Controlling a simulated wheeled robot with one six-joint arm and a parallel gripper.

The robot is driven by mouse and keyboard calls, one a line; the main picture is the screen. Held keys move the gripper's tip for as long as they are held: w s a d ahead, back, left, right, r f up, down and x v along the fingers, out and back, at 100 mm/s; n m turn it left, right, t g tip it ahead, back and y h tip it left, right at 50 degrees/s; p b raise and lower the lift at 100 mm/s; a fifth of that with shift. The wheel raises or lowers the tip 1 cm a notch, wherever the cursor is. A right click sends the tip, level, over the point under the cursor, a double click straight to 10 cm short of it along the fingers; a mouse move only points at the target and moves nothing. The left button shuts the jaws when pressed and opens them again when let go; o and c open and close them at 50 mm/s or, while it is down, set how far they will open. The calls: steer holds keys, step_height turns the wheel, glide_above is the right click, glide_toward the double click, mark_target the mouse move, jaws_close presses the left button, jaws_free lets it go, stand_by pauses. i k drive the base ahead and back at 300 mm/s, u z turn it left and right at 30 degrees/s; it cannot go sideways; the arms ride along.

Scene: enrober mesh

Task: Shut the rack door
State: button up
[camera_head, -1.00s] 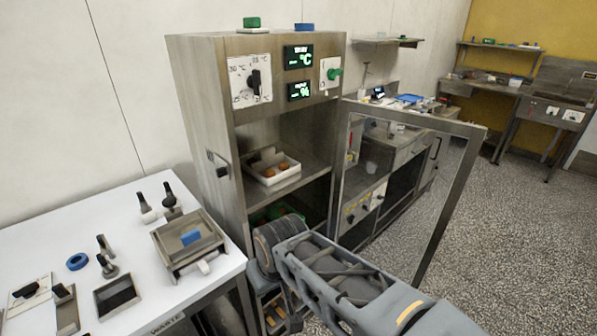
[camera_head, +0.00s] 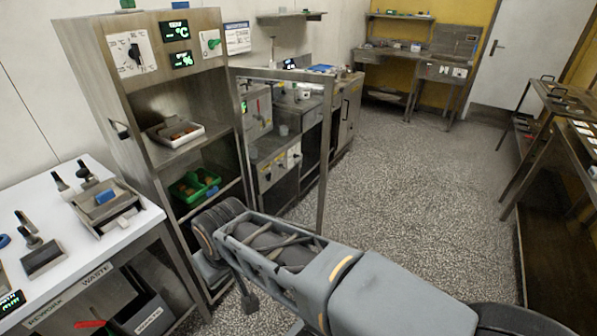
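The rack (camera_head: 90,45) is a tall metal cabinet at the left. Its door (camera_head: 325,150) is a metal frame with a see-through middle. The door stands open, swung out from the rack's right side into the room. My arm (camera_head: 300,255) reaches in from the lower right, its bent front end in front of the rack's lower part and left of the door's free upright. A small grey part of the arm hangs below it. My gripper cannot be made out clearly, and its fingers are hidden or too small to read. The door's lower end is hidden behind my arm.
The rack's shelves hold a white tray (camera_head: 175,132) and a green tray (camera_head: 194,184). A white worktable (camera_head: 120,225) stands left of the rack. Dark benches (camera_head: 555,110) stand at the right. The speckled floor (camera_head: 420,185) between is clear.

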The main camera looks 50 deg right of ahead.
mark_target(234, 71)
steer(key=k, duration=0.2)
steer(key=z, duration=2.15)
steer(key=i, duration=3.35)
steer(key=u, duration=4.25)
steer(key=k, duration=0.45)
steer(key=u, duration=0.4)
